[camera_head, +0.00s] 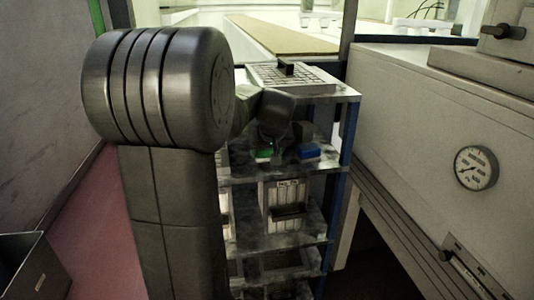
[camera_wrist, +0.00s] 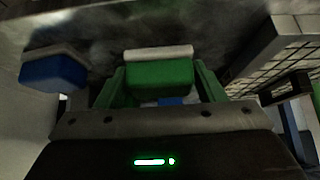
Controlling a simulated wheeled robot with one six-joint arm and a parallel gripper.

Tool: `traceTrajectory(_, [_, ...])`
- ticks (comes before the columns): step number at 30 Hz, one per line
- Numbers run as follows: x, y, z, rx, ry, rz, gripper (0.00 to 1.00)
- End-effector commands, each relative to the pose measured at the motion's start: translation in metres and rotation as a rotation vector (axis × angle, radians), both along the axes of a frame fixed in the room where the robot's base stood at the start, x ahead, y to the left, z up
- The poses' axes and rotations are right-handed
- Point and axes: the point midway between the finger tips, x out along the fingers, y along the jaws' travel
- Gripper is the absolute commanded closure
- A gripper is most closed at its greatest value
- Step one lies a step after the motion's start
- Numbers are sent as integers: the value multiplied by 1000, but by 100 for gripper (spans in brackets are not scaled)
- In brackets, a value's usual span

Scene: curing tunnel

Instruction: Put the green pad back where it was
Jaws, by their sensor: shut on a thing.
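The green pad (camera_wrist: 160,76) is between the two fingers of my gripper (camera_wrist: 158,88) in the wrist view, with a pale strip along its far edge. My gripper is shut on it. In the head view the green pad (camera_head: 264,153) shows as a small patch below my wrist, at the level under the rack's top; my arm hides most of the gripper. The blue pad (camera_head: 307,150) lies just right of it on that shelf. The blue pad also shows at the left in the wrist view (camera_wrist: 53,73). I cannot tell whether the green pad touches the shelf.
The shelf rack (camera_head: 345,92) has a gridded tray (camera_head: 310,78) on top and a white slotted holder (camera_head: 284,196) on a lower level. A large machine with a dial gauge (camera_head: 476,168) stands close on the right. A metal bin (camera_head: 33,268) is at the lower left.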

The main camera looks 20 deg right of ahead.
Motion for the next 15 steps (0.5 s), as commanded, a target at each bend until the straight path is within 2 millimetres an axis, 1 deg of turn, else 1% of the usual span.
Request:
traceTrajectory(1, [0, 0, -8, 2, 4, 0, 62])
traceTrajectory(3, [-1, 0, -14, 1, 2, -1, 62])
traceTrajectory(10, [-1, 0, -15, 0, 0, 0, 62])
traceTrajectory(14, [-1, 0, -20, 0, 0, 0, 62])
traceTrajectory(15, [-1, 0, -18, 0, 0, 0, 31])
